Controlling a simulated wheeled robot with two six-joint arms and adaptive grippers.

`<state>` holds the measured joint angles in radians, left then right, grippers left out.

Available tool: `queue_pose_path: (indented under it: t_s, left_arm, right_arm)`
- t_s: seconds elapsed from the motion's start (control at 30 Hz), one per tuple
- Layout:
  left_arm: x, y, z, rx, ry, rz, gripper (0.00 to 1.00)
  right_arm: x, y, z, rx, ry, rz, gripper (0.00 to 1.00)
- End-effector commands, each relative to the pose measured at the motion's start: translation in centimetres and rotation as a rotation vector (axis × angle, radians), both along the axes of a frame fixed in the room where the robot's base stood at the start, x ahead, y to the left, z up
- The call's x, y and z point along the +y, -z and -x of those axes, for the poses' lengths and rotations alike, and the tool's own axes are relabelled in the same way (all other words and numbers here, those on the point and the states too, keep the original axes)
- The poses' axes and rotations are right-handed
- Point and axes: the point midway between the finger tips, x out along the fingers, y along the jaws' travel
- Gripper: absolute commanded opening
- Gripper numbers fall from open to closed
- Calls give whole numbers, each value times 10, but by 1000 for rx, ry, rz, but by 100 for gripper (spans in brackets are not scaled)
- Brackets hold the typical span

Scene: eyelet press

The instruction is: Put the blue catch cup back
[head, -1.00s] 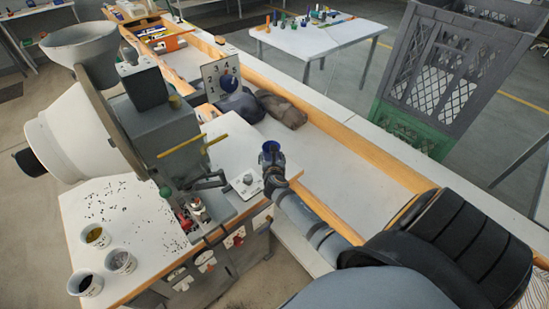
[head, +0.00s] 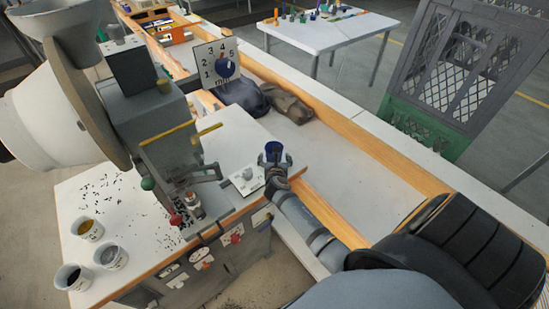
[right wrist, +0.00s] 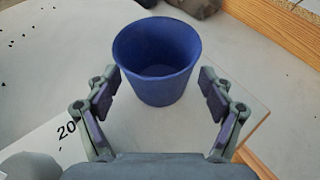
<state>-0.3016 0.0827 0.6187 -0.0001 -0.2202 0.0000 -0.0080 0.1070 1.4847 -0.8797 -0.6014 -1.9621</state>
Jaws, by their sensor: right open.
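The blue catch cup (head: 275,149) is at the right edge of the press's white bench, just beyond my right gripper (head: 275,169). In the right wrist view the cup (right wrist: 157,58) looks upright and empty. The fingers of my right gripper (right wrist: 160,88) are open, one on each side of the cup's lower part, with visible gaps. I cannot tell for certain whether the cup's base rests on the surface. The grey eyelet press (head: 155,115) stands to the left. My left gripper is not in view.
A white card with a knob (head: 246,180) lies left of the cup. Three small cups, one of them the grey-filled cup (head: 111,256), stand at the bench's front left. A numbered dial (head: 224,66) and dark bags (head: 243,97) are behind. A wood-edged white channel (head: 320,150) runs right.

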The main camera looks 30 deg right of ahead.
Motion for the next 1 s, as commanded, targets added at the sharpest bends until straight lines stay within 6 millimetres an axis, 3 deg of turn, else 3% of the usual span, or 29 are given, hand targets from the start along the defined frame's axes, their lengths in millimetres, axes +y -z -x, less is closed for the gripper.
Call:
queue_pose_path:
  t_s: [0.17, 0.5, 0.7, 1.0]
  left_arm:
    - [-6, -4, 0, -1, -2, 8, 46]
    - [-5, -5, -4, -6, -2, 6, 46]
    - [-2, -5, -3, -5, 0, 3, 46]
    - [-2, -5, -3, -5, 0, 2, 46]
  right_arm:
    - [0, -8, 0, -2, 0, -1, 82]
    - [38, -33, 62, -1, 1, -5, 82]
    - [54, -47, 88, -1, 0, -3, 82]
    - [58, -51, 95, -1, 0, 1, 82]
